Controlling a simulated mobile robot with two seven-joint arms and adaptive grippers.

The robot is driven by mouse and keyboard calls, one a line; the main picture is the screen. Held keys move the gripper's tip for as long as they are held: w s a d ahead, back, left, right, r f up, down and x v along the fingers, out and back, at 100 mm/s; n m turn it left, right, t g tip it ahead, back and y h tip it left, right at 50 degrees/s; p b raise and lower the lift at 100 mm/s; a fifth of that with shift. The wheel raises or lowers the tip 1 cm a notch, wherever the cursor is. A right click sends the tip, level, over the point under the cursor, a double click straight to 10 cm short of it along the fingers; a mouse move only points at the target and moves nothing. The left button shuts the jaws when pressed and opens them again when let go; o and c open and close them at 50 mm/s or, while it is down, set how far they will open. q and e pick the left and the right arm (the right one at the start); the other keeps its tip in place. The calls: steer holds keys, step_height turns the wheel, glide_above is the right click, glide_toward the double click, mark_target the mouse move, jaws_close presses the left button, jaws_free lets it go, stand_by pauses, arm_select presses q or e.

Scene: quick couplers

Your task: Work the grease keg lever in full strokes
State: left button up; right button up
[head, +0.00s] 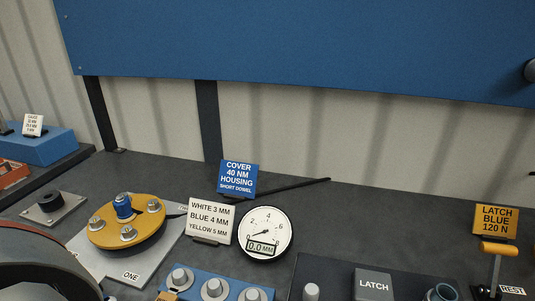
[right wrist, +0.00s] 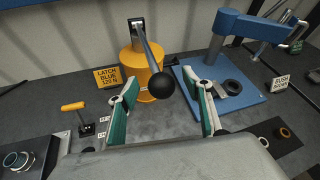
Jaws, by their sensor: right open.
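The orange grease keg (right wrist: 140,66) stands at the back middle of the right wrist view. Its grey lever (right wrist: 150,50) runs from a dark bracket at the top toward the camera and ends in a black ball knob (right wrist: 162,87). My right gripper (right wrist: 168,96) is open, with its teal-padded fingers to the left and right of the knob. In the picture the knob appears between the fingers; no contact shows, and the depth between them is hard to tell. The keg is outside the head view. My left gripper is not in view.
A blue press-like stand (right wrist: 235,105) is right of the keg. An orange-handled latch (right wrist: 73,107) is left, also in the head view (head: 500,250). An orange sign (right wrist: 119,76) stands beside the keg. A dial gauge (head: 265,233) and yellow flange (head: 127,222) occupy the bench.

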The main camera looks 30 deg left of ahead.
steer(key=b+v, duration=0.1)
steer(key=v, duration=0.4)
steer(key=shift+s, duration=0.25)
stand_by(0.6)
